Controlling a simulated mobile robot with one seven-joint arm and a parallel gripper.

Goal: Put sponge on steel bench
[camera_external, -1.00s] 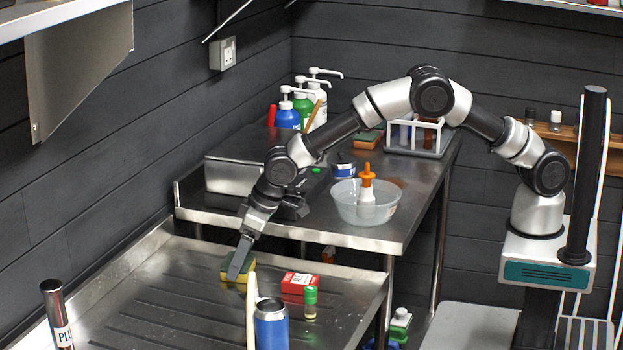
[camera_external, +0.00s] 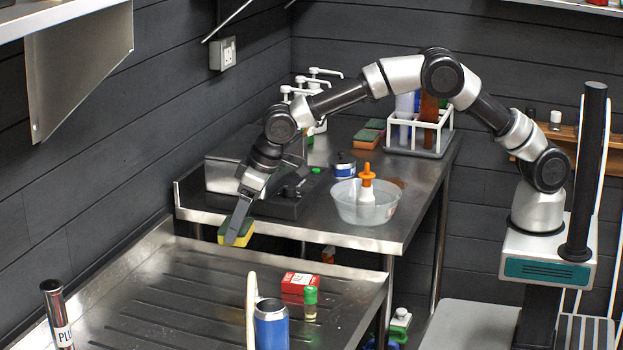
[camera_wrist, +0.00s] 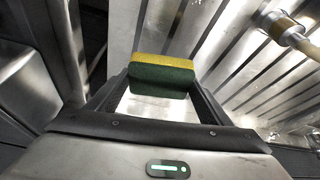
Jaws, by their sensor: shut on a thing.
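My gripper (camera_external: 238,222) is shut on a yellow and green sponge (camera_external: 236,234) and holds it above the back edge of the ridged drainboard. The sponge also shows in the wrist view (camera_wrist: 162,75), between the two fingers, green face towards the camera. The steel bench (camera_external: 340,236) stands behind the drainboard, with a gap between the two. The sponge is just in front of the bench's front edge and appears apart from both surfaces.
On the bench are a clear bowl (camera_external: 352,208) with an orange-topped bottle, a dark scale-like device (camera_external: 290,200), a jar (camera_external: 343,164), a white rack (camera_external: 420,138) and more sponges (camera_external: 368,136). The drainboard (camera_external: 180,300) holds a red box (camera_external: 300,284), a green-capped vial (camera_external: 310,302) and a blue can (camera_external: 270,325).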

